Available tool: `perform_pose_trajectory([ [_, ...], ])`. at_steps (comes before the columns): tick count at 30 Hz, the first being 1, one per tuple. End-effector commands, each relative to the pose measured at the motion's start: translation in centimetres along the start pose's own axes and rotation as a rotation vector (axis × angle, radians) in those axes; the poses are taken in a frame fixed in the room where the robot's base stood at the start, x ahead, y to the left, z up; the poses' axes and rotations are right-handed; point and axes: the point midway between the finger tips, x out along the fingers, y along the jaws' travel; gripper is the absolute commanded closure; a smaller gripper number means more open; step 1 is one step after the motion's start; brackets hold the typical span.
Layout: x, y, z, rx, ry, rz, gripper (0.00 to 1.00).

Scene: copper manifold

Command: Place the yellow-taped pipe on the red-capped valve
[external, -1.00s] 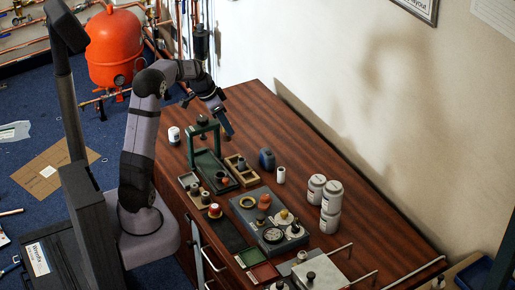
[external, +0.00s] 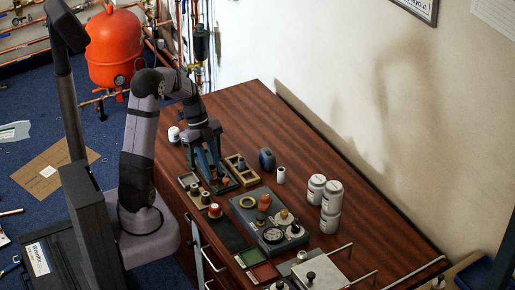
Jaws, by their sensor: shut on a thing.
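A small fitting with a red-orange cap (external: 215,211) stands at the left edge of the dark mat. Another red-orange capped part (external: 265,202) stands on the grey panel (external: 259,224), near a yellow ring (external: 249,202). I cannot tell which of the two is the red-capped valve.
A tray of small fittings (external: 192,184) lies left of my gripper, a wooden box (external: 241,168) right. A blue container (external: 267,159), white cylinder (external: 281,175) and white jars (external: 330,208) stand further right. The table's back right is clear.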

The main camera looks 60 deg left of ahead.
Motion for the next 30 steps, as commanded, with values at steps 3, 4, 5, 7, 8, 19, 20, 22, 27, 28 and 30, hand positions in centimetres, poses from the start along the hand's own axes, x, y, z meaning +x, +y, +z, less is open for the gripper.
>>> perform_pose_trajectory([
  [3, 0.3, 0.0, 0.1, 0.005, 0.001, 0.003, 1.0],
  [4, 0.5, 0.0, 0.2, 0.004, 0.002, 0.004, 1.0],
  [5, 0.8, 0.0, 0.3, 0.003, 0.003, 0.005, 1.0],
  [7, 1.6, 0.1, 0.6, 0.001, 0.004, 0.005, 1.0],
  [8, 2.0, 0.1, 0.8, 0.0, 0.003, 0.005, 1.0],
  [19, 5.4, 0.0, 2.2, 0.001, 0.001, 0.001, 1.0],
  [20, 5.4, -0.1, 2.3, 0.002, 0.0, 0.0, 1.0],
  [22, 5.5, -0.1, 2.3, 0.002, 0.0, 0.0, 1.0],
  [27, 7.0, 0.1, 2.8, -0.001, 0.002, 0.004, 1.0],
  [28, 7.3, 0.1, 3.0, -0.001, 0.003, 0.004, 1.0],
  [30, 8.1, 0.0, 3.3, -0.001, 0.003, 0.004, 1.0],
])
